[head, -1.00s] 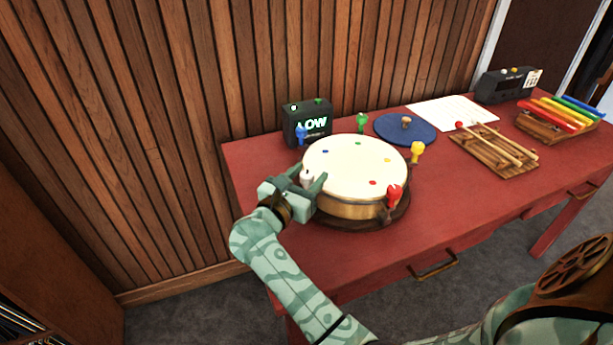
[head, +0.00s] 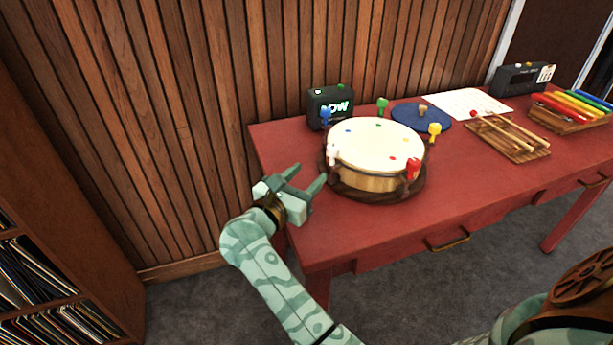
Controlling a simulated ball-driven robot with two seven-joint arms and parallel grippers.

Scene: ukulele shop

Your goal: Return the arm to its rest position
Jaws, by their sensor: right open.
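The drum has a cream top with small coloured dots and sits on a dark round base on the red table (head: 440,190). Pegs stand around its rim: white (head: 333,153), blue (head: 325,118), green (head: 382,106), yellow (head: 434,131) and red (head: 413,168). My left gripper is not in view.
A blue round mat (head: 421,116), white paper (head: 468,103), a wooden rack with mallets (head: 508,137) and coloured bars (head: 573,105) lie to the right. A record shelf (head: 50,280) stands at left.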

